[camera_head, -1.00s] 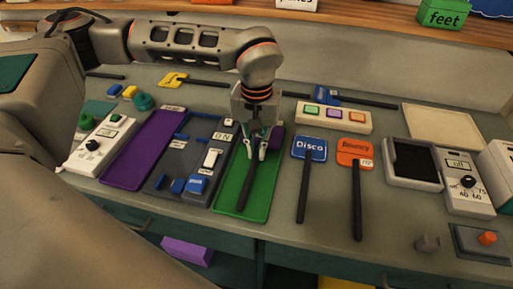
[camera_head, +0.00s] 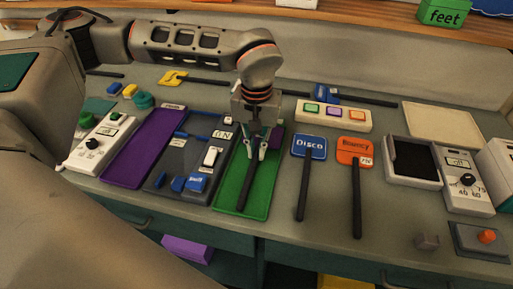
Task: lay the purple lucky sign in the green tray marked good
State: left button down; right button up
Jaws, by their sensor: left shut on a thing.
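The sign's dark handle (camera_head: 243,185) runs down toward the front of the green tray (camera_head: 262,198). The sign appears within the tray's outline, low over it or touching it; I cannot tell which. The tray's marking is not readable, as the gripper covers its far part. My right gripper is not in view.
A grey switch panel (camera_head: 165,178) and a purple tray (camera_head: 140,150) lie left of the green tray. A blue Disco sign (camera_head: 309,147) and an orange Bouncy sign (camera_head: 354,150) lie to its right. A box with coloured buttons (camera_head: 333,115) stands behind them.

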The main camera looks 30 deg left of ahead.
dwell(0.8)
pick_arm(q)
jog(key=c, duration=2)
grip_release()
jog(key=shift+o, duration=0.6)
jog(key=shift+r, duration=0.1)
